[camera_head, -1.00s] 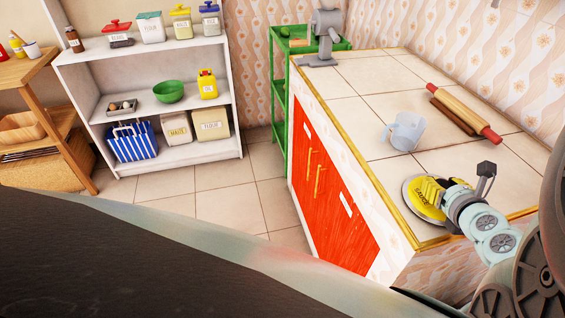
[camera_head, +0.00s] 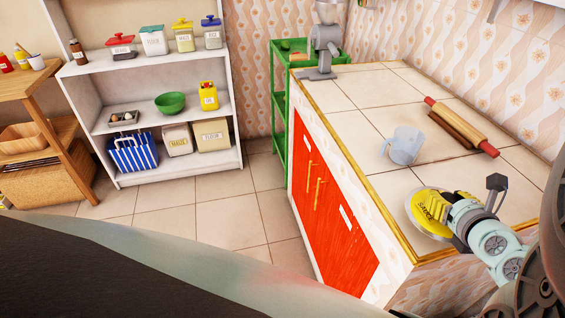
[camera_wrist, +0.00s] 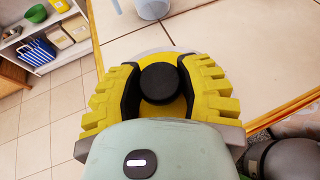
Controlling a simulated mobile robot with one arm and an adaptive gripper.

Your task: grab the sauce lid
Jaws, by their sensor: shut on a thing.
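The sauce lid (camera_head: 420,214) is a round yellow disc with a silver-grey rim and a black knob. It shows at the near corner of the tiled counter (camera_head: 385,165) in the head view. I cannot tell whether it touches the counter or is slightly above it. My gripper (camera_wrist: 160,90) has thick yellow ribbed fingers. They are shut on the lid's black knob (camera_wrist: 161,82), one on each side, in the wrist view. The fingers and wrist hide much of the lid.
A clear mug (camera_head: 402,147) stands behind the lid. A rolling pin (camera_head: 462,127) lies farther back, and a grey grinder (camera_head: 323,45) stands at the counter's far end. The counter's gold edge (camera_head: 372,198) is close on the left. Open tiled floor lies left of the red cabinet (camera_head: 318,200).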

